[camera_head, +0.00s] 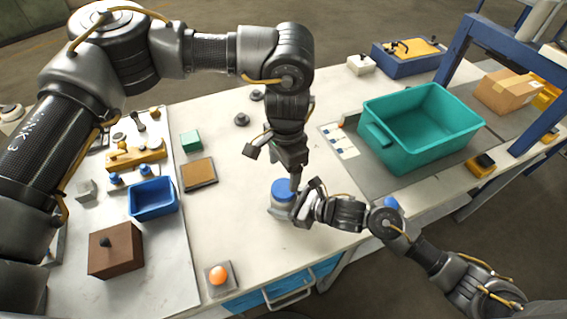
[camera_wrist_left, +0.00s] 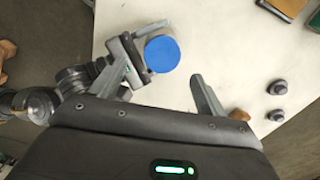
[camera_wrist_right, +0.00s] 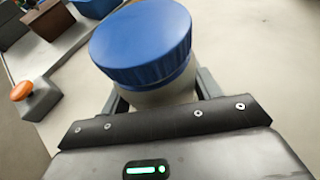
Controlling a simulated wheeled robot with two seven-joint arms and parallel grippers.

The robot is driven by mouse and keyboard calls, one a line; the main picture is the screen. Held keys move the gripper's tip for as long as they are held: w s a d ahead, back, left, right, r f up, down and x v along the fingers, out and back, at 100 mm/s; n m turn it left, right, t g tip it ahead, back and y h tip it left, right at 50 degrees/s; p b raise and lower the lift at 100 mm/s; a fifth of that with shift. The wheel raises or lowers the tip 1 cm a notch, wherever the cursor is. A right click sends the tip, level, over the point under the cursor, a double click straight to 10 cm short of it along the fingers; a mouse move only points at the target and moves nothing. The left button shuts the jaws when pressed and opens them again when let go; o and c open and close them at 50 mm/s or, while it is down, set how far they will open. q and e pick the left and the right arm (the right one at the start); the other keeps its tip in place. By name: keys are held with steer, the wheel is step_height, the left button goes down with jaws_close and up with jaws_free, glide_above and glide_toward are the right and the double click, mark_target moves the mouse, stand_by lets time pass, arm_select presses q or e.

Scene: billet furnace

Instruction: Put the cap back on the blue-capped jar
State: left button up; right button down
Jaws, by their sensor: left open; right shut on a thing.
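The jar (camera_head: 279,209) has a pale body and stands near the front edge of the white table. Its blue cap (camera_head: 283,188) sits on top; in the right wrist view the cap (camera_wrist_right: 142,42) looks seated on the pale jar body (camera_wrist_right: 163,94), though whether it is tight I cannot tell. My right gripper (camera_head: 301,203) is shut on the jar body from the right. My left gripper (camera_head: 294,178) is open, pointing down just above the cap. In the left wrist view the cap (camera_wrist_left: 162,53) shows beyond and between the open fingers; contact cannot be told.
A teal bin (camera_head: 420,125) stands at the right on a grey mat. An orange button (camera_head: 218,275) is at the front edge. A blue tray (camera_head: 153,197) and a brown box (camera_head: 115,250) lie at left. Small dark knobs (camera_head: 241,119) sit behind.

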mark_target(283, 188)
arm_select(q)
steer(key=n, duration=0.3)
steer(key=shift+w+r, duration=0.2)
steer(key=shift+r, duration=0.1)
steer(key=shift+f, duration=4)
steer(key=shift+c, duration=0.4)
